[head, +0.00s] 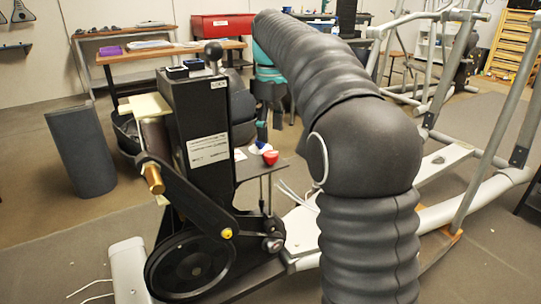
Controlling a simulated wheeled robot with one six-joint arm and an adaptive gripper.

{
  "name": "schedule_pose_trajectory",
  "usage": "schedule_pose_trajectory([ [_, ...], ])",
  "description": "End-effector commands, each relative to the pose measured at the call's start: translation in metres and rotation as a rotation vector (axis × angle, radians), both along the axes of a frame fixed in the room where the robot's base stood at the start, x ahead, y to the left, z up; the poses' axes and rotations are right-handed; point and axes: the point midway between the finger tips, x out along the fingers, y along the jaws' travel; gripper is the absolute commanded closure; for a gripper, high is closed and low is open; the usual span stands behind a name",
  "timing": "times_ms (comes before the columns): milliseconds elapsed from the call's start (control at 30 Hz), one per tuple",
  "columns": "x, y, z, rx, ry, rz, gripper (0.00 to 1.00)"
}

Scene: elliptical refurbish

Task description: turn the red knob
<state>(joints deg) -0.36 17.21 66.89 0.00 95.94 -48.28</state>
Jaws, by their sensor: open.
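The red knob (270,157) is a small, bright red, rounded piece beside a white part, low at the right of the black upright housing (205,135) of the elliptical machine. My grey, sleeved arm fills the right middle of the head view and bends over at the top. Beyond it, a teal and dark wrist hangs down towards the knob. My gripper (270,125) is small and dark there, above the red knob and apparently apart from it. It is open with nothing seen in it; its fingertips are hard to make out.
A black ball-topped lever (213,52) stands on the housing. A black crank and wheel (190,265) sit at its front. Pale frame tubes (480,200) run to the right. Loose pale wires (298,197) lie near the knob. A grey block (80,150) stands left, with open floor around it.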

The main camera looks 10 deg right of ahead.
Motion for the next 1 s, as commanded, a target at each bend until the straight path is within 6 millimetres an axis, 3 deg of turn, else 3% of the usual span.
schedule_pose_trajectory([
  [100,-0.001,0.000,-0.025,0.001,0.002,0.000,0.32],
  [300,0.000,0.000,-0.050,0.000,0.001,-0.001,0.32],
  [767,0.000,0.000,-0.061,0.000,0.000,-0.001,0.32],
  [867,0.000,0.000,-0.061,0.000,0.000,-0.001,0.52],
  [1000,0.000,0.000,-0.061,0.000,0.000,-0.001,0.87],
])
